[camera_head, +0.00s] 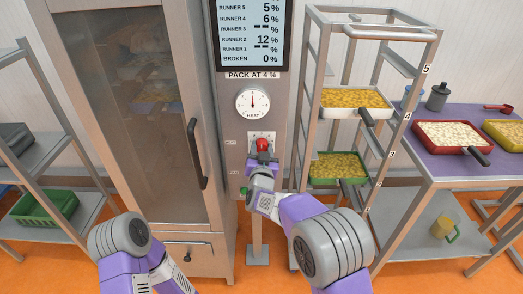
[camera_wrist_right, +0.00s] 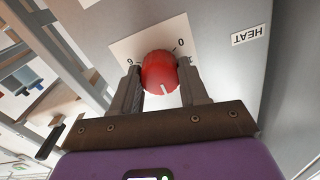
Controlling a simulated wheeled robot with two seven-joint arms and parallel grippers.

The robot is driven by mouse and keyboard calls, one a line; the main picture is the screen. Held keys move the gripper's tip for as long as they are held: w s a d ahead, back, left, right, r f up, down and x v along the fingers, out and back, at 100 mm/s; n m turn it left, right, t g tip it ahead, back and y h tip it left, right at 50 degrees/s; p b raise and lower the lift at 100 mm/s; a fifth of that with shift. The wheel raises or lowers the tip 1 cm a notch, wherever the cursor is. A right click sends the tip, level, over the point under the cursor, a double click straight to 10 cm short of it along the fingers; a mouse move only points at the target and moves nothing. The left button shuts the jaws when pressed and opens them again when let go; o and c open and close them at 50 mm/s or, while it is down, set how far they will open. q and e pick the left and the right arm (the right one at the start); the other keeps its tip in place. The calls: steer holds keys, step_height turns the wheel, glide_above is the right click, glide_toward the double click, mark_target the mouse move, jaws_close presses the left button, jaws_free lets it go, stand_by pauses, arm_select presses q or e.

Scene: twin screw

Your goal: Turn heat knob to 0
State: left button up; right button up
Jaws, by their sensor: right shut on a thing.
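The red heat knob (camera_head: 262,145) sits on a pale scale plate on the grey control column, below the round HEAT gauge (camera_head: 252,103). My right gripper (camera_head: 262,159) is at the knob. In the right wrist view the fingers of my right gripper (camera_wrist_right: 160,80) stand on either side of the red knob (camera_wrist_right: 159,70) and are shut on it. The knob's white mark faces the gripper side, away from the 0 printed on the plate (camera_wrist_right: 180,24). The gauge needle points about straight up. My left arm shows at the lower left, but its gripper is not visible.
A tall glass-door cabinet (camera_head: 150,110) with a dark handle (camera_head: 193,150) stands left of the column. A rack to the right holds a white tray (camera_head: 355,113) and a green tray (camera_head: 350,180). A display (camera_head: 252,30) is above the gauge.

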steer(key=shift+r+n+p, duration=0.15)
steer(key=shift+n+p, duration=1.05)
steer(key=shift+n, duration=0.2)
steer(key=n+p, duration=0.1)
steer(key=n, duration=0.1)
steer(key=shift+n+p, duration=0.35)
steer(key=shift+n, duration=0.05)
steer(key=n+p, duration=0.3)
steer(key=n, duration=0.3)
steer(key=n+p, duration=0.1)
steer(key=n, duration=0.3)
steer(key=shift+p, duration=0.3)
steer(key=n, duration=0.2)
steer(key=shift+n+p, duration=0.35)
steer(key=shift+n, duration=2.75)
